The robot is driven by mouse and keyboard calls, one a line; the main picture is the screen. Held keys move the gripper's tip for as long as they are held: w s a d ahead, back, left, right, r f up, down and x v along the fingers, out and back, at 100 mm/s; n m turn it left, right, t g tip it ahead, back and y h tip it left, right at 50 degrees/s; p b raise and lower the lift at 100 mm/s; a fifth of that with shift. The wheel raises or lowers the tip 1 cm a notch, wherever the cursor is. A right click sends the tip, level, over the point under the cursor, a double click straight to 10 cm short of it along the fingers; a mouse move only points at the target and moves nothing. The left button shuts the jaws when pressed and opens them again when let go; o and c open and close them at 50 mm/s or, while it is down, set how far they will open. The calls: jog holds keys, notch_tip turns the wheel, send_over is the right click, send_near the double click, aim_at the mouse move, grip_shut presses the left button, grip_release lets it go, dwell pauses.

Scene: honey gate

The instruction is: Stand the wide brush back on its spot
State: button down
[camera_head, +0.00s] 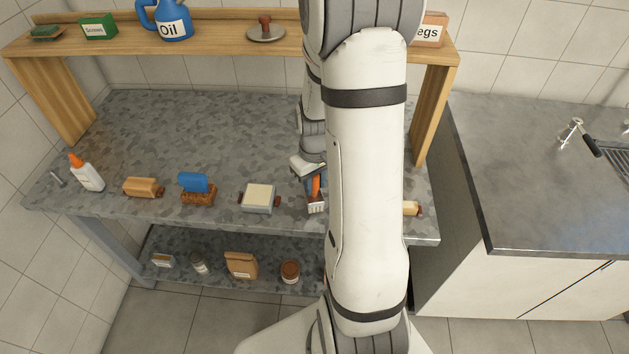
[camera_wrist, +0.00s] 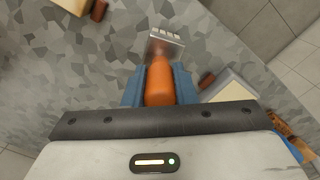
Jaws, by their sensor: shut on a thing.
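A brush (camera_head: 316,205) with an orange handle, a metal ferrule and pale bristles is in my gripper (camera_head: 314,182), above or on the front part of the grey bench. In the wrist view my gripper (camera_wrist: 159,88) has its blue fingers on either side of the orange handle, and the brush's ferrule and bristles (camera_wrist: 164,44) point away from me. I cannot tell whether the bristles touch the bench. My arm hides part of the bench in the head view. I cannot make out a marked spot for the brush.
Another cream block (camera_head: 410,208) is right of my arm. The bench behind is clear, under a wooden shelf (camera_head: 220,47).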

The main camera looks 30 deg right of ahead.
jog(key=shift+f, duration=0.35)
jog(key=c, duration=1.1)
grip_release()
jog(key=shift+r+p, duration=2.65)
jog(key=shift+r, duration=1.45)
